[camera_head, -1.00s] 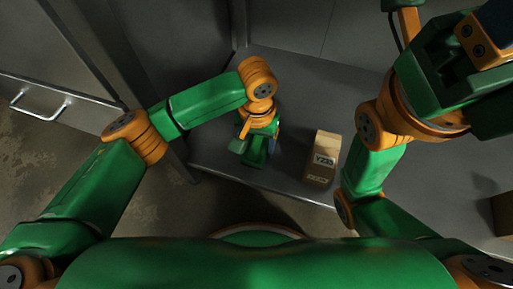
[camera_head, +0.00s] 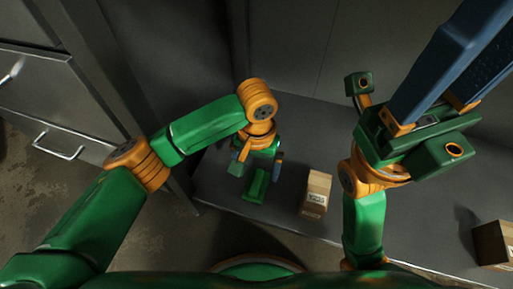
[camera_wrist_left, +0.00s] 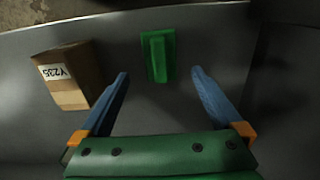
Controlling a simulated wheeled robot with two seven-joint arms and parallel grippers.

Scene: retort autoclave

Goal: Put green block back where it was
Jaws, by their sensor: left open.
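The green block (camera_head: 257,186), a slab with a raised bar, lies on the grey table. It also shows in the left wrist view (camera_wrist_left: 158,56), just beyond the fingertips and roughly between their lines. My left gripper (camera_head: 262,170) is over the table beside the block. In the left wrist view its two blue fingers (camera_wrist_left: 158,74) are spread apart with nothing between them. My right gripper (camera_head: 463,65) is raised at the upper right, close to the head camera. Its long blue fingers stand apart and look empty; their tips are near or past the picture's edge.
A cardboard box (camera_head: 316,193) with a printed label stands right of the block; in the left wrist view it is left of the block (camera_wrist_left: 72,76). Another box (camera_head: 493,244) is at the far right. Grey panels stand behind the table (camera_head: 285,225); its front edge is near me.

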